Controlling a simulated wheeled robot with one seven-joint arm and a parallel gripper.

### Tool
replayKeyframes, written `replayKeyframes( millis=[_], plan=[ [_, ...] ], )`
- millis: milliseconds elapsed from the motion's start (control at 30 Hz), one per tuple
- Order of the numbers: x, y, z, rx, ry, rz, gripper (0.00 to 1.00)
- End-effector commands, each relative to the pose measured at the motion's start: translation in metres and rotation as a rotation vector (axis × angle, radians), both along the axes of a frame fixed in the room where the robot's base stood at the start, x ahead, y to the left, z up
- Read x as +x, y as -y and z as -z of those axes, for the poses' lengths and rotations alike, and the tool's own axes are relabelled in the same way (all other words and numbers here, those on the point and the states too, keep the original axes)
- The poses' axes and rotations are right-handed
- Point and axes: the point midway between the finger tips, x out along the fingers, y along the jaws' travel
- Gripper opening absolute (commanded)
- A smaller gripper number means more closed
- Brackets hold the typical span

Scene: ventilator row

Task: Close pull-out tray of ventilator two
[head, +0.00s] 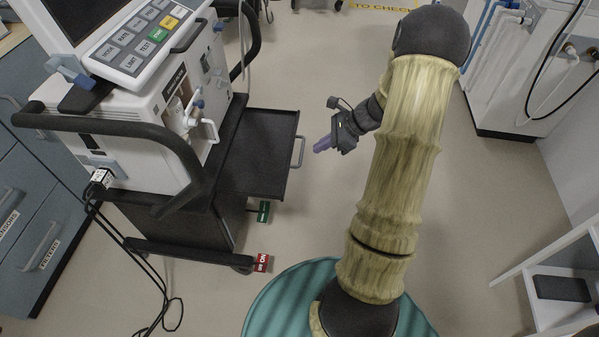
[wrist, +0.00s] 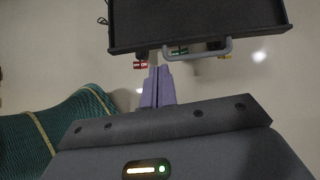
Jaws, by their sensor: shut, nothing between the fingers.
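The ventilator (head: 140,110) stands on a dark wheeled cart at the left in the head view. Its black pull-out tray (head: 258,150) sticks out to the right, with a grey handle (head: 298,152) on its outer edge. My gripper (head: 322,145) is just right of the handle, apart from it, its purple fingers pointing left. In the wrist view the tray (wrist: 200,22) lies at the top, and its handle (wrist: 190,54) is ahead of the fingers (wrist: 157,85). The fingers are together and empty. No number on the ventilator is readable.
Red (head: 262,262) and green (head: 264,212) tags are low by the cart's wheels. Cables (head: 150,270) hang at its left. A white machine (head: 520,70) stands at the upper right, and a white shelf (head: 540,290) at the lower right. Open floor lies around my arm.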

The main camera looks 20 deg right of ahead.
Motion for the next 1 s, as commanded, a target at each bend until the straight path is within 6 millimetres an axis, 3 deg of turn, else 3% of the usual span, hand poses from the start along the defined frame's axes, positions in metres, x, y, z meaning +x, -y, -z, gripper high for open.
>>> replayKeyframes(
  millis=[67, 533, 1000],
  plan=[
    [0.003, 0.009, 0.014, 0.036, -0.002, 0.052, 0.0],
    [0.006, 0.01, 0.016, 0.052, -0.004, 0.074, 0.0],
    [0.032, -0.031, 0.066, 0.051, -0.004, 0.071, 0.0]
  ],
)
